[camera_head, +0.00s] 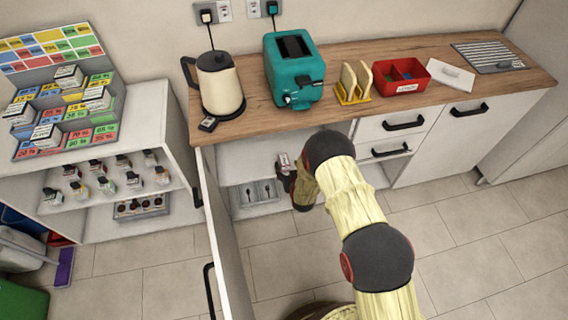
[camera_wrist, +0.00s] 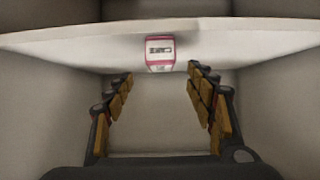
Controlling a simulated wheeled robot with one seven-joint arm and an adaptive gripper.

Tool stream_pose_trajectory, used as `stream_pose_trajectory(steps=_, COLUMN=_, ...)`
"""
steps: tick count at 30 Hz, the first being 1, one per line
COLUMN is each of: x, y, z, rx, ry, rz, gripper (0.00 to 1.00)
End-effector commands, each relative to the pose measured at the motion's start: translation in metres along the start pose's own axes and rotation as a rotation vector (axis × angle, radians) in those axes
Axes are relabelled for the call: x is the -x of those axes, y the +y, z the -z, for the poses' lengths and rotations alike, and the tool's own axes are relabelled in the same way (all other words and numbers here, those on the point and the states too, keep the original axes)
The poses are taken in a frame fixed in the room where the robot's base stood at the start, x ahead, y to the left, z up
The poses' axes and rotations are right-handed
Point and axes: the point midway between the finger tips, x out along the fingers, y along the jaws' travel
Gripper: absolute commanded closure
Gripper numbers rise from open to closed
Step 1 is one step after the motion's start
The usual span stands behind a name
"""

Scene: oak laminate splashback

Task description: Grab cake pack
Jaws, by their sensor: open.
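A small box with a white face and red-pink edges (camera_wrist: 160,53), likely the cake pack, stands near the front edge of a white cabinet shelf in the wrist view. A small part of it shows in the head view (camera_head: 283,160), just beside my gripper. My gripper (camera_wrist: 158,85) is open, its two fingers spread apart below and to either side of the box in the wrist picture. Nothing is between the fingers. In the head view my gripper is at the open lower cabinet, partly hidden by my own arm.
The open cabinet door (camera_head: 226,245) stands to the left of my arm. A tray with cutlery-like items (camera_head: 257,193) lies on the cabinet's lower level. The worktop (camera_head: 262,119) overhangs the cabinet, with a kettle (camera_head: 218,84) and a teal toaster (camera_head: 293,68) on it.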

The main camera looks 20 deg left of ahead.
Motion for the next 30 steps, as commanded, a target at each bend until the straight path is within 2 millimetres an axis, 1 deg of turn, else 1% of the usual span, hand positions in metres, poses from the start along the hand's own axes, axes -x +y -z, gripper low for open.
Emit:
stream_pose_trajectory(steps=9, x=-0.042, y=-0.002, z=-0.003, rx=0.0, ry=-0.001, rz=0.0, gripper=0.45)
stream_pose_trajectory(steps=12, x=-0.051, y=-0.002, z=-0.001, rx=0.0, ry=-0.001, rz=0.0, gripper=0.45)
stream_pose_trajectory(steps=15, x=-0.054, y=-0.002, z=0.0, rx=0.0, ry=-0.002, rz=0.0, gripper=0.45)
stream_pose_trajectory(steps=21, x=-0.053, y=-0.002, z=0.001, rx=0.0, ry=-0.002, rz=0.0, gripper=0.45)
stream_pose_trajectory(steps=30, x=-0.053, y=-0.002, z=0.001, rx=0.0, ry=-0.002, rz=0.0, gripper=0.62)
